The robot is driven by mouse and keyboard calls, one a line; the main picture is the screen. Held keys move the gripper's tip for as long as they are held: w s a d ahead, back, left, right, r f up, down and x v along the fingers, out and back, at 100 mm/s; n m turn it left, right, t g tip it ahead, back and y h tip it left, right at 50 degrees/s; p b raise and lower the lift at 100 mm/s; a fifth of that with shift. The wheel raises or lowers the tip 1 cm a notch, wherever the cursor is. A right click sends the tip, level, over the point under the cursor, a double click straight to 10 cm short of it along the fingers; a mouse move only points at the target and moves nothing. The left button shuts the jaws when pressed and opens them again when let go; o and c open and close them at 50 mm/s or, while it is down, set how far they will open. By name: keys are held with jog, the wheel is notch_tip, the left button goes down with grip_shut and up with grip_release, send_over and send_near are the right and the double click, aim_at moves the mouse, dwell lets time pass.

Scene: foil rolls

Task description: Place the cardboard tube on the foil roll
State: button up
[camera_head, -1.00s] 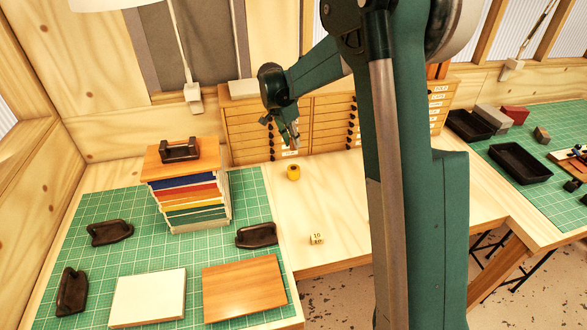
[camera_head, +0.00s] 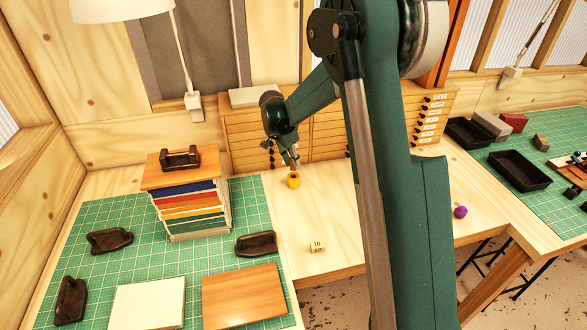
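A small upright yellow-gold roll (camera_head: 293,182) with a dark opening in its top stands on the bare wood bench in front of the drawers. My gripper (camera_head: 293,166) points down just above this roll, its tips at or very near the top. I cannot tell whether they touch, or whether the fingers are open or shut. A small tan piece marked "10" (camera_head: 317,247) stands nearer the bench's front edge. A small round purple piece (camera_head: 460,212) lies right of my arm. I cannot tell for sure which piece is the cardboard tube.
A stack of coloured boards (camera_head: 190,208) stands on the green mat (camera_head: 130,256) at left. Dark handled tools, a white board (camera_head: 148,304) and a wooden board (camera_head: 243,296) lie around it. Drawers (camera_head: 240,145) are behind my gripper. My arm hides the bench's middle right.

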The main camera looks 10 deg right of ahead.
jog(key=shift+f, duration=1.85)
jog(key=shift+f, duration=0.2)
jog(key=o, duration=0.6)
jog(key=shift+r, duration=0.25)
jog(key=v, duration=1.2)
